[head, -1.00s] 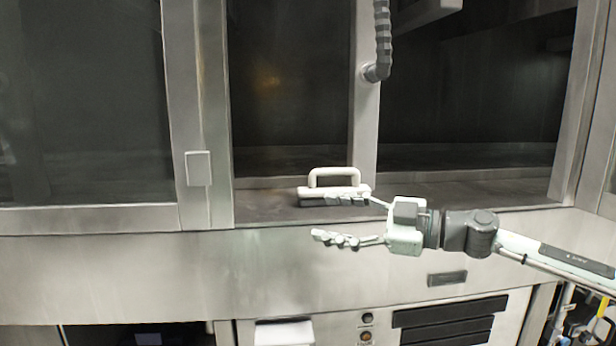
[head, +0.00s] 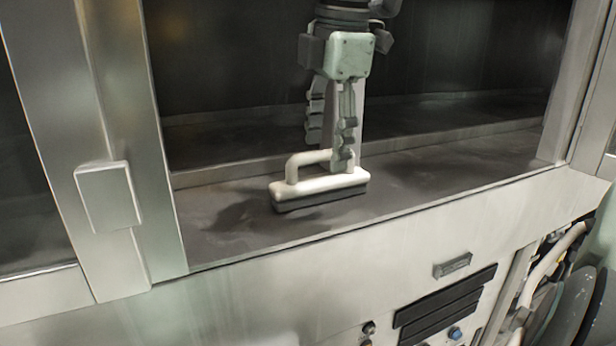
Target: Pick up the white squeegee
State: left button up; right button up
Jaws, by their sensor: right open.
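The white squeegee (head: 318,183) stands on the dark ledge inside the washer's opening. It has a white loop handle on top and a dark strip along the bottom. My right gripper (head: 331,148) hangs over it from above, with its fingers pointing down at the right part of the handle. The jaws are open. One finger overlaps the right end of the handle in the picture and hides part of it. I cannot tell whether a finger touches the handle. My left gripper is out of view.
The ledge (head: 430,172) is clear to the right of the squeegee. A metal post with a pale box (head: 108,195) stands at the left. The steel front panel (head: 340,265) runs below the ledge, with dark slots and buttons under it.

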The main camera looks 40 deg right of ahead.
aim_at(325, 177)
jog(key=f, duration=0.2)
jog(key=shift+w+d+f, duration=0.15)
jog(key=shift+d+f, duration=0.05)
jog(key=shift+f, duration=0.2)
jog(key=f, duration=0.3)
jog(key=w+f+p, duration=0.1)
jog(key=shift+d+f, duration=0.15)
jog(key=shift+d, duration=0.2)
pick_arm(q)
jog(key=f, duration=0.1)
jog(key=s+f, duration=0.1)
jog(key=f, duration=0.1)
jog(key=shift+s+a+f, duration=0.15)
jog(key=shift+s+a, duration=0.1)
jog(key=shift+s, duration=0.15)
pick_arm(e)
grip_shut()
